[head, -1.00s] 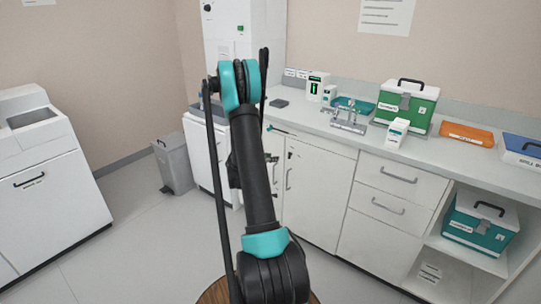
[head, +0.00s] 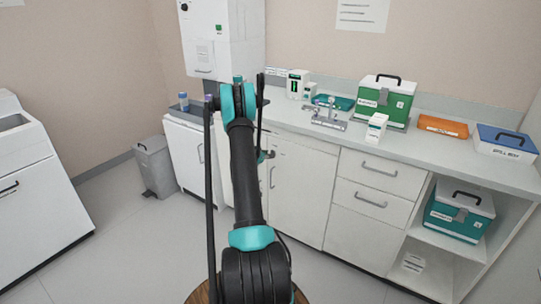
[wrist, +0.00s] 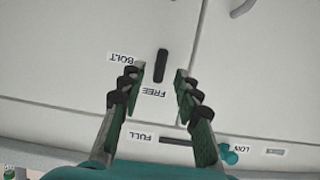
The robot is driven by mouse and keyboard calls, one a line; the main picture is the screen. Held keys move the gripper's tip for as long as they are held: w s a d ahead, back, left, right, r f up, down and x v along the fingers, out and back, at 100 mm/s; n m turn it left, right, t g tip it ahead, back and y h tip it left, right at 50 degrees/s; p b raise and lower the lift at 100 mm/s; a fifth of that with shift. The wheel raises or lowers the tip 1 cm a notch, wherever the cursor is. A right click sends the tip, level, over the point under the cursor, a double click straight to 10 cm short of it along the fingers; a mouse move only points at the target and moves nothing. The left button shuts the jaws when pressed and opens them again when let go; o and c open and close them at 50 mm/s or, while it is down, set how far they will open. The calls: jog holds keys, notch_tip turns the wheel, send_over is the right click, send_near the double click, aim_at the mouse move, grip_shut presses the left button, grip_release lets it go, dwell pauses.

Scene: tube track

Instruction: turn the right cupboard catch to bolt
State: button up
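The cupboard catch (wrist: 161,65) is a short black bar on the white cupboard front in the wrist view. It stands upright in the picture, with the FREE label (wrist: 154,92) just below it and the BOLT label (wrist: 121,58) to its left. My gripper (wrist: 160,72) is open, its fingertips on either side of the catch's lower end with gaps showing. Whether it touches the catch is unclear. In the head view the white cupboard doors (head: 302,195) are behind my arm, which hides most of my gripper and the catch.
In the wrist view, a dark slot with a FULL label (wrist: 142,137) and a teal knob (wrist: 229,157) near a second label lie below the fingers. In the head view, a grey bin (head: 155,168) stands left. The counter (head: 430,158) holds boxes and a tap. Open floor lies left.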

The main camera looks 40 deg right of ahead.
jog(key=shift+x, duration=1.25)
jog(key=shift+c, duration=0.4)
grip_shut()
